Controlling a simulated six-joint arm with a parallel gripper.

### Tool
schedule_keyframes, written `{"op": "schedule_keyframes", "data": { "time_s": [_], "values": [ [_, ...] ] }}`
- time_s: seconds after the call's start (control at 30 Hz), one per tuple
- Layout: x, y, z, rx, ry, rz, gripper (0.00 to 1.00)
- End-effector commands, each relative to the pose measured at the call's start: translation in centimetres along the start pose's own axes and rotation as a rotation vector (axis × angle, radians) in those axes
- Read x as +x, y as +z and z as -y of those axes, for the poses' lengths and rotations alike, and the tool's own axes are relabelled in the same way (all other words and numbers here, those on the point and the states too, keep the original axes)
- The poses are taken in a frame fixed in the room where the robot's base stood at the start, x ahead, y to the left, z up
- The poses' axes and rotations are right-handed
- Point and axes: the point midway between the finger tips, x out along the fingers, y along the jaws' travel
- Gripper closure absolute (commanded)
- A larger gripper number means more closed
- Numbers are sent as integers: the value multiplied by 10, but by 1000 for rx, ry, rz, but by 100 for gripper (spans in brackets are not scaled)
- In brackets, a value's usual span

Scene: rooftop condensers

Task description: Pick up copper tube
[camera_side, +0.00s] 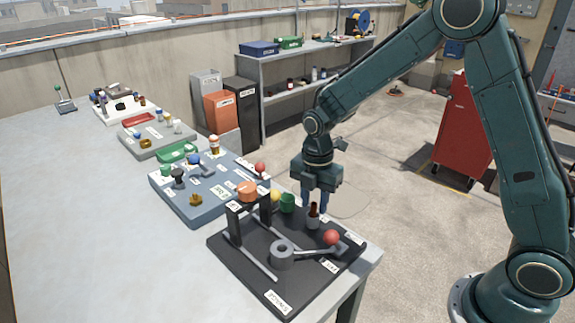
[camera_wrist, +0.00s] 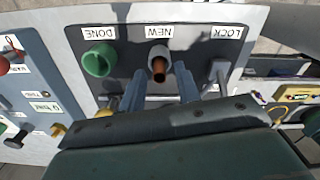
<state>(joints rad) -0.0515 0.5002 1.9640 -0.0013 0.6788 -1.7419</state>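The copper tube (camera_wrist: 158,66) is brown and stands in a holder beside the label NEW in the wrist view. In the side view the tube (camera_side: 313,212) shows as a dark brown upright piece near the back edge of the black board (camera_side: 248,262). My gripper (camera_side: 316,203) points down just behind and above it. In the wrist view the blue fingers of my gripper (camera_wrist: 160,84) are apart, with the tube showing in the gap between them. No contact with the tube can be seen.
A green cup (camera_side: 287,203) stands by the tube, beside the label DONE. A red-knobbed lever (camera_side: 331,238) and an orange part on a black frame (camera_side: 247,190) are on the same board. A blue-grey board (camera_side: 220,205) with small parts lies to the left.

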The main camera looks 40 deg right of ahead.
Motion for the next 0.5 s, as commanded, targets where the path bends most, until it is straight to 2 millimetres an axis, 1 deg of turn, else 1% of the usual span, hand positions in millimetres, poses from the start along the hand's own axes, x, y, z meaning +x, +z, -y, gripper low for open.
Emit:
{"op": "schedule_keyframes", "data": {
  "time_s": [0.03,0.13,0.17,0.5],
  "values": [
    [0,0,0,0,0,0,78],
    [0,0,0,0,0,0,98],
    [0,0,0,0,0,0,100],
    [-1,0,0,0,1,0,100]
  ]
}}
